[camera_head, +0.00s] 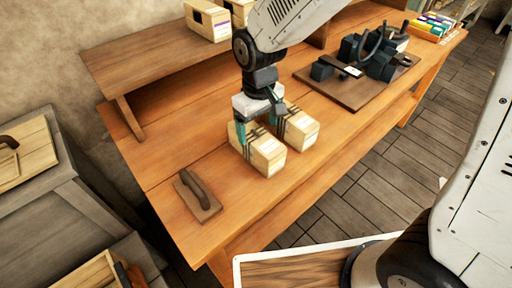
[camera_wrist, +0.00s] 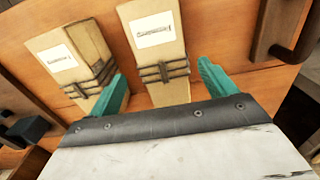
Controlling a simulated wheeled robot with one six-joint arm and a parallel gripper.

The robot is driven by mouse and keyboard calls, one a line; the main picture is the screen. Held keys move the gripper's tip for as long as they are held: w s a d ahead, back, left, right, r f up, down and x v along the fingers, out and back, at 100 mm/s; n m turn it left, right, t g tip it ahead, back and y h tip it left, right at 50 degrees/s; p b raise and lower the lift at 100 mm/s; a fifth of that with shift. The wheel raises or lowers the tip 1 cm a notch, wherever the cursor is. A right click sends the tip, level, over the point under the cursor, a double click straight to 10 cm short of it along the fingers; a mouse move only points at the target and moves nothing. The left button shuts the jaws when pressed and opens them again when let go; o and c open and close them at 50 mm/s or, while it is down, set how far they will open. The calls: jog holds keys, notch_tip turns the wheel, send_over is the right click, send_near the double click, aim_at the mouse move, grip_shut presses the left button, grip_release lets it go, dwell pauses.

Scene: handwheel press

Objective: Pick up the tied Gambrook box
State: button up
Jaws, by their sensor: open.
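Two pale wooden boxes stand side by side on the workbench: a left box (camera_head: 266,158) and a right box (camera_head: 302,130). In the wrist view, the left box (camera_wrist: 153,28) and the right box (camera_wrist: 75,50) both carry white labels and dark ties. I cannot read the label names surely. My gripper (camera_head: 260,122) points down over the left box. In the wrist view my gripper (camera_wrist: 160,72) is open, its teal fingers on either side of that tied box, one finger in the gap between the boxes. Contact cannot be told.
A wooden float with a handle (camera_head: 198,194) lies left on the workbench (camera_head: 160,160). A dark handwheel press (camera_head: 372,58) on a board stands at the back right. A raised shelf (camera_head: 150,62) holds more boxes (camera_head: 208,20). Bare bench lies in front of the shelf.

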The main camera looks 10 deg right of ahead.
jog(key=shift+a+f, duration=0.25)
jog(key=shift+f, duration=0.2)
notch_tip(320, 180, down, 8)
jog(key=shift+w+r, duration=0.1)
jog(key=shift+r, duration=0.1)
jog(key=c, duration=1.1)
